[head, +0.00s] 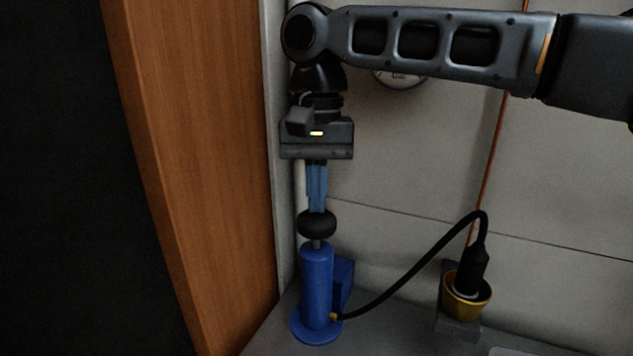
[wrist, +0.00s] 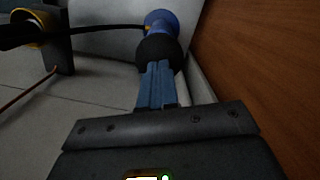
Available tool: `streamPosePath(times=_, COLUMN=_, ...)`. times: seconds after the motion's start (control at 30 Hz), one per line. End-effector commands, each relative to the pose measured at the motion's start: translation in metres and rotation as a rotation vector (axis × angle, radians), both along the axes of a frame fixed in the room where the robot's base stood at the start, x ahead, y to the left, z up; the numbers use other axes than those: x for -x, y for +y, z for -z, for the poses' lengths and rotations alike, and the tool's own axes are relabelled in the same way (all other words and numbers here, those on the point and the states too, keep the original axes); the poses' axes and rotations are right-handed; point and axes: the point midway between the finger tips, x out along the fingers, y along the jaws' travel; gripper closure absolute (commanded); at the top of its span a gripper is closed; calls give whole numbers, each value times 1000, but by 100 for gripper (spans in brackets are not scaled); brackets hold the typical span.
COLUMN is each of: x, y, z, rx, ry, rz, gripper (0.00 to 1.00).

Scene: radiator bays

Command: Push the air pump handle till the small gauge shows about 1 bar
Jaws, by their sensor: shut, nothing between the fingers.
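The air pump (head: 317,285) is a blue upright cylinder on a round blue foot. Its black rounded handle (head: 317,223) sits on a short grey rod just above the cylinder. My gripper (head: 317,208) points straight down with its blue fingers shut and empty, the tips at the top of the handle. In the wrist view the shut fingers (wrist: 158,68) end against the black handle (wrist: 160,50), with the blue pump (wrist: 160,20) beyond. A round gauge (head: 400,79) on the wall is mostly hidden behind my arm, and its reading cannot be seen.
A black hose (head: 415,270) arches from the pump's base to a black fitting in a yellow cup (head: 466,300) on a grey bracket. A wooden panel (head: 200,170) stands close on the left. A thin orange line (head: 490,180) runs down the pale wall.

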Motion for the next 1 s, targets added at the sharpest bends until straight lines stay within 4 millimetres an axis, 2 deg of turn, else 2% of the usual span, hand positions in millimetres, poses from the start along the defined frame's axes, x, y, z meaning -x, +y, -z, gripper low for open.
streamPosePath(times=0.03, x=1, y=0, z=8, rx=0, ry=5, rz=0, gripper=100)
streamPosePath(times=0.27, x=-1, y=0, z=5, rx=0, ry=3, rz=0, gripper=100)
streamPosePath(times=0.43, x=-17, y=1, z=-5, rx=1, ry=4, rz=3, gripper=100)
streamPosePath(times=0.6, x=-29, y=2, z=-5, rx=1, ry=2, rz=1, gripper=100)
streamPosePath(times=0.87, x=-30, y=1, z=-3, rx=2, ry=2, rz=0, gripper=100)
streamPosePath(times=1.0, x=-31, y=2, z=-9, rx=1, ry=1, rz=0, gripper=100)
